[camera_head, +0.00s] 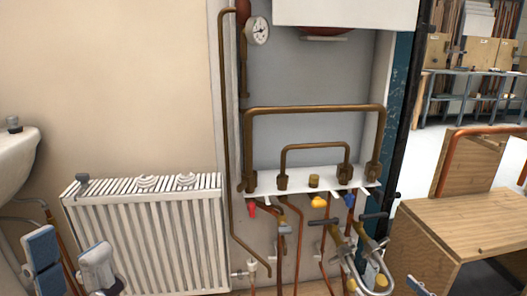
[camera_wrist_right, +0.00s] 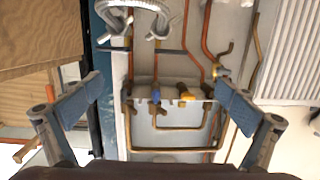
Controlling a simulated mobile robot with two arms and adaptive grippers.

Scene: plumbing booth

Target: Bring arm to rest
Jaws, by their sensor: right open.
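My left gripper (camera_head: 70,256) is at the lower left of the head view, in front of the left end of the radiator. Its two fingers stand apart with nothing between them. My right gripper (camera_wrist_right: 158,90) shows in the right wrist view with both blue-padded fingers spread wide and nothing held. It faces the pipe manifold, whose white bracket (camera_wrist_right: 143,92) appears upside down beyond the fingers. In the head view only a blue fingertip of the right gripper shows at the bottom edge, right of the braided hoses. Most of both arms is out of view.
A white radiator (camera_head: 150,235) and a sink (camera_head: 14,160) are at the left. Copper pipes (camera_head: 315,108), a pressure gauge (camera_head: 257,31) and braided hoses (camera_head: 375,250) fill the middle. A wooden bench (camera_head: 465,222) stands at the right.

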